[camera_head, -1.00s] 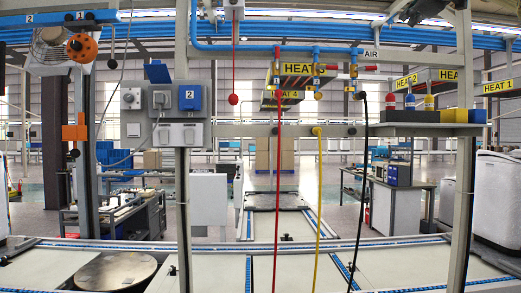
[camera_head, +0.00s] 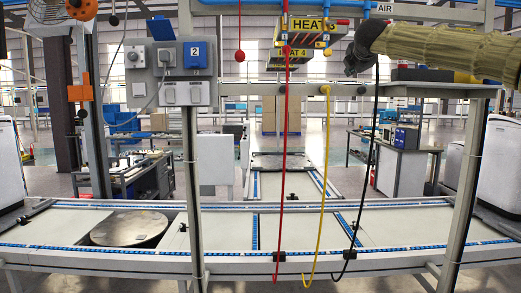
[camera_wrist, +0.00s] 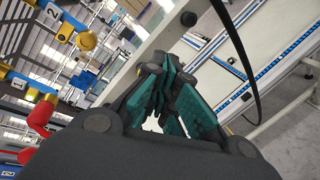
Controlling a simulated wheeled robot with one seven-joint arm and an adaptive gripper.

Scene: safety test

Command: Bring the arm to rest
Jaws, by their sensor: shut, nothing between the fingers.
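My arm (camera_head: 440,50), in a tan sleeve, reaches in from the right edge of the head view. My gripper (camera_head: 356,58) is at its end, dark and small, in front of the upper frame beside the hanging black hose (camera_head: 374,130). In the wrist view my gripper (camera_wrist: 165,70) has its teal-padded fingers drawn together with nothing held. The black hose also shows in the wrist view (camera_wrist: 242,62), curving past the right of the fingers. I cannot tell whether the arm touches the shelf behind it.
A red hose (camera_head: 283,150) and a yellow hose (camera_head: 325,150) hang left of my gripper. Upright posts (camera_head: 190,150) and a shelf (camera_head: 440,90) frame the station. A conveyor (camera_head: 350,262) spans below. A socket panel (camera_head: 170,72) is at left.

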